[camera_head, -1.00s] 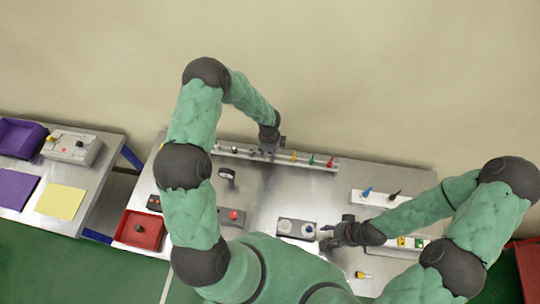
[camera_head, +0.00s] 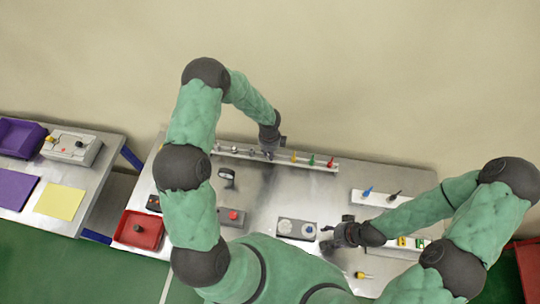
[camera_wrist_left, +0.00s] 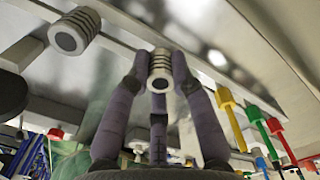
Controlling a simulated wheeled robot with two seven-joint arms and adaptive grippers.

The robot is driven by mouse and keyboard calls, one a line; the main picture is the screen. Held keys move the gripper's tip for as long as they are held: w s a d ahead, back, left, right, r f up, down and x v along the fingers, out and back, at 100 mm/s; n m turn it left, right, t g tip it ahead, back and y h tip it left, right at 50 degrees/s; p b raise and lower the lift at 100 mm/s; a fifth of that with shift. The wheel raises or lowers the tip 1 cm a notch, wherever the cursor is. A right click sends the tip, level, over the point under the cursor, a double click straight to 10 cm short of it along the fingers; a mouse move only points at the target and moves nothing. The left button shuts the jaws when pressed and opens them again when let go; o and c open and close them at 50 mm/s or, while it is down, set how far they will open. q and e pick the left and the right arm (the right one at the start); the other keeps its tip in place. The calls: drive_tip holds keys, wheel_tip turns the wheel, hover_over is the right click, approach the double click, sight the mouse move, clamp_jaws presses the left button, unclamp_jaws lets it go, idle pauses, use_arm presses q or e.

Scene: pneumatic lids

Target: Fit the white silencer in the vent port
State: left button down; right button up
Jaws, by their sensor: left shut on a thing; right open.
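My left gripper (camera_head: 268,154) is at the long rack at the back of the table. In the left wrist view its fingers (camera_wrist_left: 160,66) are shut on a pale grey-white ribbed silencer (camera_wrist_left: 160,78) with a dark end. A second, similar ribbed piece (camera_wrist_left: 75,32) is apart from the gripper at upper left in that view. My right gripper (camera_head: 327,238) is open and empty beside a grey block with two round pale faces (camera_head: 297,229). I cannot tell which opening is the vent port.
The rack (camera_head: 222,152) also holds yellow, green and red pieces (camera_head: 330,162) to the right. A red tray (camera_head: 139,230) and a red-button box (camera_head: 232,216) are at left. A white strip (camera_head: 376,199) with blue and black pieces is at right. The middle table is mostly clear.

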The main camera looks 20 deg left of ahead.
use_arm(q)
drive_tip(key=shift+r, duration=0.1)
drive_tip(key=shift+r+p, duration=1.75)
drive_tip(key=shift+r, duration=0.7)
use_arm(e)
wheel_tip(320, 180, up, 4)
drive_tip(key=shift+f, duration=0.25)
use_arm(q)
drive_tip(key=shift+f, duration=0.1)
